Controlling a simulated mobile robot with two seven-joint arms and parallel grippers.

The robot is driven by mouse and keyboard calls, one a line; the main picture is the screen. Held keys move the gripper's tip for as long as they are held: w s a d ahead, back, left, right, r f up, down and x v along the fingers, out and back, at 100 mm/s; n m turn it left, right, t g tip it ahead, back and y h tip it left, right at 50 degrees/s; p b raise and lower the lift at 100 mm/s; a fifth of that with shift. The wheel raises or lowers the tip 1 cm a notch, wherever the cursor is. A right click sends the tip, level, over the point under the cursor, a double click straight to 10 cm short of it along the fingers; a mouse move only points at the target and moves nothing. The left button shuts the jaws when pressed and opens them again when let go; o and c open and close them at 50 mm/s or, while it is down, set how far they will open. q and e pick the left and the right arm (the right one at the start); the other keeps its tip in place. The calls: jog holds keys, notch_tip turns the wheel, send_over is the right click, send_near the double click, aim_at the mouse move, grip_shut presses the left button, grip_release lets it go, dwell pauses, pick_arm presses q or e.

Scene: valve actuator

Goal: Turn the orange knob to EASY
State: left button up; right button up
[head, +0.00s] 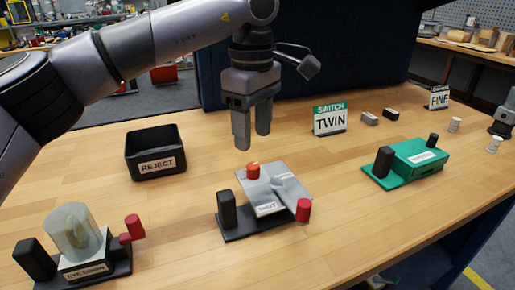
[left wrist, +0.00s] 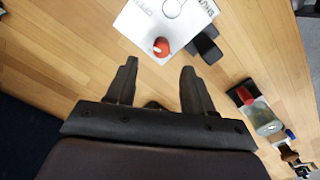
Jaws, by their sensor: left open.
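The orange knob (head: 253,171) stands on a light grey plate (head: 283,187) on a dark base in the middle of the table. A label on this device reads SHUT, and the left wrist view also shows OPEN lettering. I cannot make out an EASY mark on it. The knob also shows in the left wrist view (left wrist: 161,47), just beyond the fingertips. My left gripper (head: 252,143) is open and empty, pointing down above and behind the knob, apart from it. My right gripper is not in view.
The device also bears a black post (head: 227,208) and a red knob (head: 303,210). An EYE DOWN device (head: 84,267) stands front left, a black REJECT bin (head: 155,152) behind it. A green device (head: 418,158) and a TWIN sign (head: 330,119) stand to the right.

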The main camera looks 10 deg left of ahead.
aim_at(253, 165)
pick_arm(q)
notch_tip(253, 165, down, 7)
jog(key=shift+s+r, duration=0.1)
jog(key=shift+s, duration=0.05)
grip_shut()
